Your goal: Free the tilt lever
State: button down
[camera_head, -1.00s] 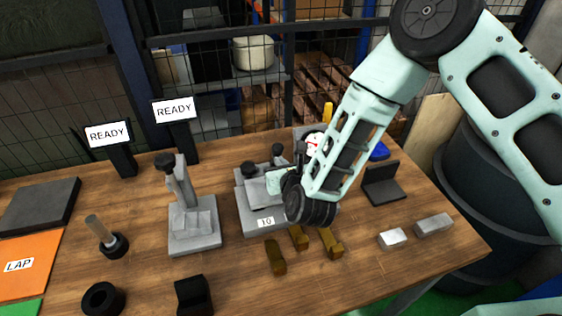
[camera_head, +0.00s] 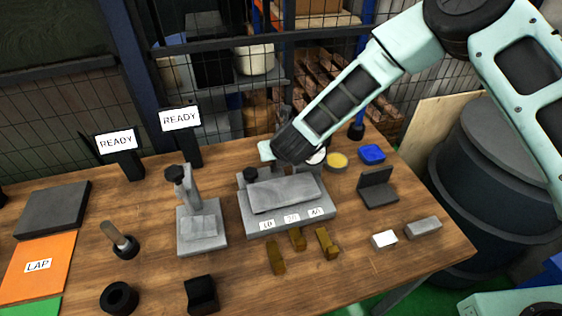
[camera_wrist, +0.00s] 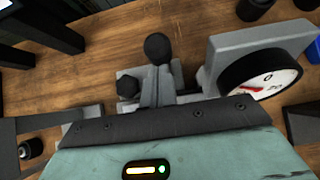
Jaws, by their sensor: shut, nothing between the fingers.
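I cannot tell for sure which is the tilt lever. My gripper (camera_head: 280,150) is shut and empty, above the fixture's back edge. Its fingertips are not clearly seen, and the arm hides part of the fixture's back.
A dial gauge (camera_wrist: 262,78) stands close on the right in the wrist view. Left are a grey stand (camera_head: 202,228) and two READY signs (camera_head: 117,142) (camera_head: 181,118). Brass blocks (camera_head: 299,239) lie in front. A black angle block (camera_head: 377,190) is right.

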jog(key=shift+g, duration=0.3)
jog(key=shift+w+a+r+b, duration=0.1)
jog(key=shift+w+a+b, duration=0.1)
jog(key=shift+w, duration=0.5)
jog(key=shift+w+a+r+b, duration=0.1)
jog(key=shift+w+a+b, duration=0.15)
jog(key=shift+w, duration=0.5)
jog(key=shift+w+a+b, duration=0.2)
jog(key=shift+w, duration=0.5)
jog(key=shift+w+r, duration=0.1)
jog(key=shift+w, duration=0.1)
jog(key=shift+w+r, duration=0.15)
jog(key=shift+r, duration=0.1)
